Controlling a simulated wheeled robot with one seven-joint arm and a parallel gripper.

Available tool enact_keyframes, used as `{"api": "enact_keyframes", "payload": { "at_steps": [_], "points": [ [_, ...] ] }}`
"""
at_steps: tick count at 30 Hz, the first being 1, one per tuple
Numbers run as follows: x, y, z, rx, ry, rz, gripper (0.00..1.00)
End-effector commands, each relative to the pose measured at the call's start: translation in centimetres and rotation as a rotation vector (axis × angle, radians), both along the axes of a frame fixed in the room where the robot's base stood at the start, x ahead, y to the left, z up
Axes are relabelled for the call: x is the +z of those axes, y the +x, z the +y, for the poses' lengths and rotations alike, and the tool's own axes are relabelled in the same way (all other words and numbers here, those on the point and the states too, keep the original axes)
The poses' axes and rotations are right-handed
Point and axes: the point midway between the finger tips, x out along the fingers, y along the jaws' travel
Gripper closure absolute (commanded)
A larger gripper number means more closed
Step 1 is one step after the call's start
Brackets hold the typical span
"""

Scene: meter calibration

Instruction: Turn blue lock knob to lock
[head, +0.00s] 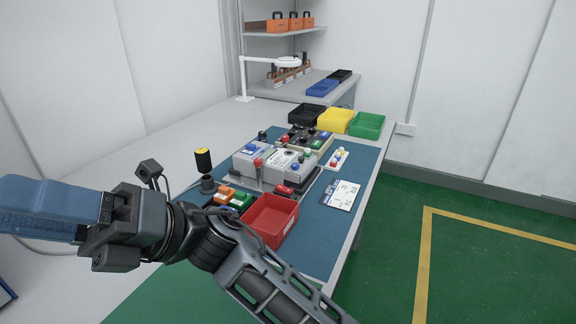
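A grey meter unit (246,170) sits on the blue mat in the middle of the bench. A small blue knob (250,149) shows on top of its left part, beside a red knob (258,162). Another small blue part (325,135) shows on the panel behind. The knobs are too small to read their setting, and I cannot tell for sure which is the lock knob. My gripper (45,208) is at the left edge, with long blue fingers seen from the side. It is well apart from the meter unit. The gap between its fingers is hidden.
A red tray (270,220) stands in front of the meter. Black, yellow (336,121) and green (367,125) trays stand behind it. A black cylinder with a yellow top (203,160) stands left of the meter. A white card (344,195) lies at right. The left bench top is mostly clear.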

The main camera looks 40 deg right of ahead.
Motion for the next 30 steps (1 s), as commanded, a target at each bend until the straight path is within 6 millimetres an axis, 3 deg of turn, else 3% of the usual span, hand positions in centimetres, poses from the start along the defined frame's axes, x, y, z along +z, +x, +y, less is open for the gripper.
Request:
{"api": "enact_keyframes", "payload": {
  "at_steps": [8,11,16,20,23,27,30],
  "points": [
    [-4.3,3.9,-0.4,0.005,-0.441,-0.318,0.54],
    [-6.4,5.5,-1.8,0.013,-0.612,-0.415,0.54],
    [-10.2,8.5,-6.1,0.038,-0.917,-0.549,0.54],
    [-12.9,10.8,-11.2,0.068,-1.161,-0.623,0.54],
    [-14.5,12.4,-16.2,0.098,-1.355,-0.659,0.54],
    [-15.5,14.1,-24.6,0.153,-1.634,-0.675,0.54],
    [-15.2,14.6,-31.2,0.202,-1.829,-0.661,0.54]
  ]
}}
